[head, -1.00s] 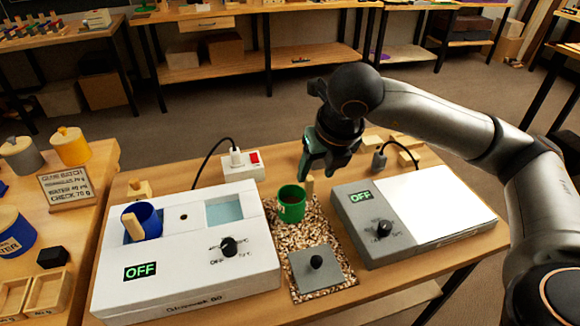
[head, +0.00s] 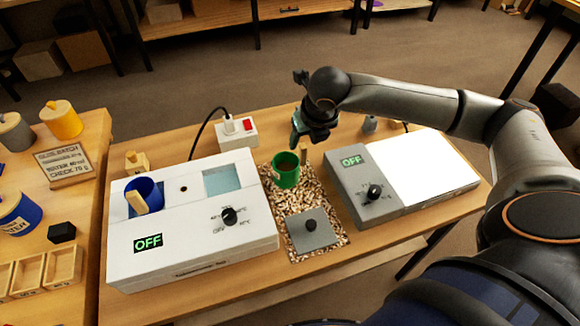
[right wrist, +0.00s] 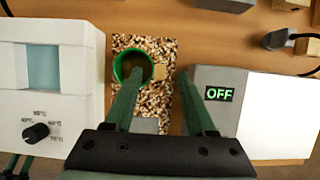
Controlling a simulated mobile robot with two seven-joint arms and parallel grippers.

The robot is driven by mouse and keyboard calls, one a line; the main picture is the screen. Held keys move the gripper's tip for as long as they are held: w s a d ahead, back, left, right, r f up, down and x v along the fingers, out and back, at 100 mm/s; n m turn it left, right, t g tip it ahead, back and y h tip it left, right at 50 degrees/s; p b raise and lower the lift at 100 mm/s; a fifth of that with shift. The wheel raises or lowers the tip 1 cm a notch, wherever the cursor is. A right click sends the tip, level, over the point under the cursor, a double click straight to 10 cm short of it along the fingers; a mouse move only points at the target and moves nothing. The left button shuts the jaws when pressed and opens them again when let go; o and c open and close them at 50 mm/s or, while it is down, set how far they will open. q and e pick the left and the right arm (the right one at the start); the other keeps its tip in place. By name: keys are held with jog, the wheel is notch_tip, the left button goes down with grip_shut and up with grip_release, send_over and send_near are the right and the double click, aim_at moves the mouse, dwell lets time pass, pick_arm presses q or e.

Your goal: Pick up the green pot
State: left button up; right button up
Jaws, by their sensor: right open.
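The green pot (head: 286,173) stands upright on the speckled mat between the two devices, with brown contents inside. A tan handle stands at its right side. My right gripper (head: 299,128) is just behind and above the pot, pointing down, open and empty. In the right wrist view its two fingers (right wrist: 160,108) are spread. The left finger overlaps the near rim of the green pot (right wrist: 132,68), and the right finger is beside the grey device. Dark green parts in the lower left corner of the right wrist view look like my left gripper (right wrist: 17,168), mostly cut off.
A white device (head: 190,245) with a blue cup (head: 148,190) is left of the pot. A grey device (head: 365,205) with a white top is on the right. A grey plate with a black knob (head: 313,240) lies in front. A power socket (head: 236,131) stands behind.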

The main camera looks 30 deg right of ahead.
aim_at(303, 146)
jog(key=x, duration=0.4)
jog(key=shift+s+f, duration=0.1)
jog(key=shift+c, duration=0.4)
grip_shut()
dwell(0.9)
